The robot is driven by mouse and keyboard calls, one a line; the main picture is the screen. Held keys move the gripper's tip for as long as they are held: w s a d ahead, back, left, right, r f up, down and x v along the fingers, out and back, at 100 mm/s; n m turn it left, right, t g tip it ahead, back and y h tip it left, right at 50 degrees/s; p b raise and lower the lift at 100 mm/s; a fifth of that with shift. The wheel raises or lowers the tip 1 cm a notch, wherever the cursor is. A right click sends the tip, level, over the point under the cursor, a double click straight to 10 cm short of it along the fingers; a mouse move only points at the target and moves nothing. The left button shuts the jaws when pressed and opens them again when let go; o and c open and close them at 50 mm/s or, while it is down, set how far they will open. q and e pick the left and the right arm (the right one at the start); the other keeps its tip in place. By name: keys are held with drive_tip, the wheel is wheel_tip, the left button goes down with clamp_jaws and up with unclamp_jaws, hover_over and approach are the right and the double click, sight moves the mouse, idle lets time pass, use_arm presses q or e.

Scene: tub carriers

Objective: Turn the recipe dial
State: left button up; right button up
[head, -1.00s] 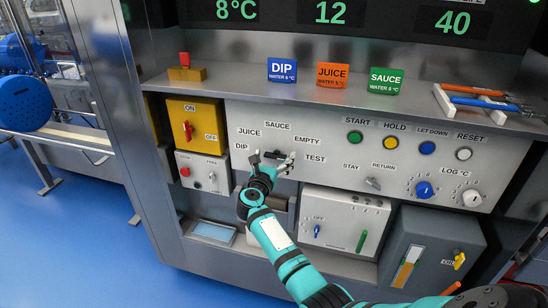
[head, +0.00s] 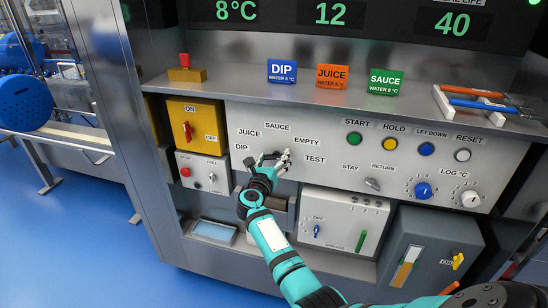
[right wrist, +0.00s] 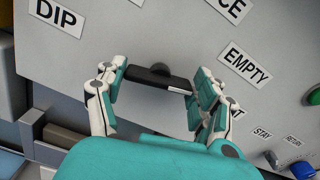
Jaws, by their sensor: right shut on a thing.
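The recipe dial is a black bar knob (right wrist: 157,77) on the grey panel, ringed by the labels DIP, JUICE, SAUCE, EMPTY and TEST. My right gripper (head: 272,158) is at the dial and hides most of it in the head view. In the right wrist view its fingers (right wrist: 160,78) are shut on the two ends of the bar, which lies roughly parallel to the tilted label text. I cannot tell which label the dial points to. My left gripper is not in view.
A yellow switch box (head: 196,127) with a red handle is left of the dial. START (head: 354,138), HOLD and other buttons are on the right. A white box (head: 343,218) sits below. Colored signs stand on the ledge (head: 240,94) above.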

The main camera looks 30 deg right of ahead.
drive_tip(key=n+p, duration=0.2)
drive_tip(key=n, duration=0.2)
drive_tip(key=shift+r+n, duration=0.1)
drive_tip(key=shift+n, duration=0.2)
drive_tip(key=n+p, duration=0.2)
drive_tip(key=n, duration=0.2)
drive_tip(key=shift+a+n, duration=0.1)
drive_tip(key=shift+n, duration=0.2)
drive_tip(key=n+p, duration=0.2)
drive_tip(key=n, duration=0.2)
drive_tip(key=shift+n, duration=0.3)
drive_tip(key=n+p, duration=0.1)
drive_tip(key=n, duration=0.3)
drive_tip(key=shift+p, duration=0.4)
drive_tip(key=n, duration=0.1)
drive_tip(key=n+p, duration=0.1)
drive_tip(key=n, duration=0.2)
drive_tip(key=shift+f, duration=0.25)
drive_tip(key=shift+f+n+p, duration=0.2)
drive_tip(key=shift+n+p, duration=1.2)
drive_tip(key=shift+n, duration=4.2)
drive_tip(key=shift+s, duration=0.1)
